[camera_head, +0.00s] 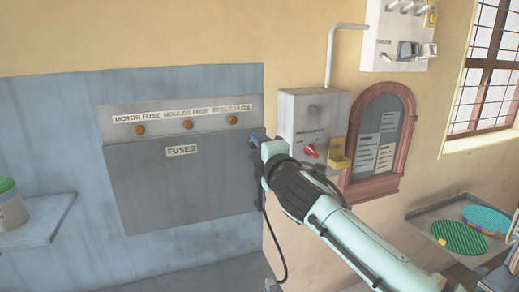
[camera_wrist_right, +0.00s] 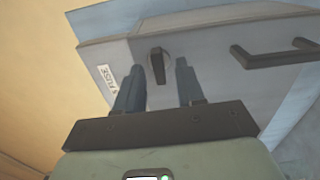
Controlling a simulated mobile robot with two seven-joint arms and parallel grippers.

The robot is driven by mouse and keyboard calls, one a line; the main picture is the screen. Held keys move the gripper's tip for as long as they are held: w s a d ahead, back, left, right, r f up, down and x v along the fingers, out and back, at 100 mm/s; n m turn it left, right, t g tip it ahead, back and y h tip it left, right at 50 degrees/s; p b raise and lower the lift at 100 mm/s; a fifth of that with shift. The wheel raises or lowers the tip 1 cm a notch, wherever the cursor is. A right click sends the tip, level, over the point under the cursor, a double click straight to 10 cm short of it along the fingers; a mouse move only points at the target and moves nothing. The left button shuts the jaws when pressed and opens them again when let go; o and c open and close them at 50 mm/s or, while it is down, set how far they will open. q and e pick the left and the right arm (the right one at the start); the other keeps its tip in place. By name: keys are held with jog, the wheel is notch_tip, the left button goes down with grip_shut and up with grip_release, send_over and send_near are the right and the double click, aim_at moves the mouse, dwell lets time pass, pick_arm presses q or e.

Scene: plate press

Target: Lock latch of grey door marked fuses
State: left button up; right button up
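The grey door (camera_head: 170,190) carries a FUSES label (camera_head: 182,150) and sits below a strip of orange lamps in the head view. It looks shut there, but its latch and handle do not show. My right gripper (camera_head: 254,138) is at the door's upper right edge. In the right wrist view, a dark latch knob (camera_wrist_right: 158,65) stands on a grey face beside a FUSES label (camera_wrist_right: 107,78). My gripper's two fingers (camera_wrist_right: 160,75) are apart on either side of the knob, with visible gaps. Whether they touch it cannot be told. My left gripper is not in view.
A dark bar handle (camera_wrist_right: 275,55) sticks out right of the knob in the wrist view. A grey switch box (camera_head: 312,110) with a red knob stands close right of the gripper. A red-framed notice board (camera_head: 408,125) is beyond it. A shelf (camera_head: 38,235) holds a can at left.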

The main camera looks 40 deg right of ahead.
jog(key=b+v, duration=0.2)
jog(key=v, duration=1.1)
jog(key=shift+s, duration=0.2)
dwell(0.4)
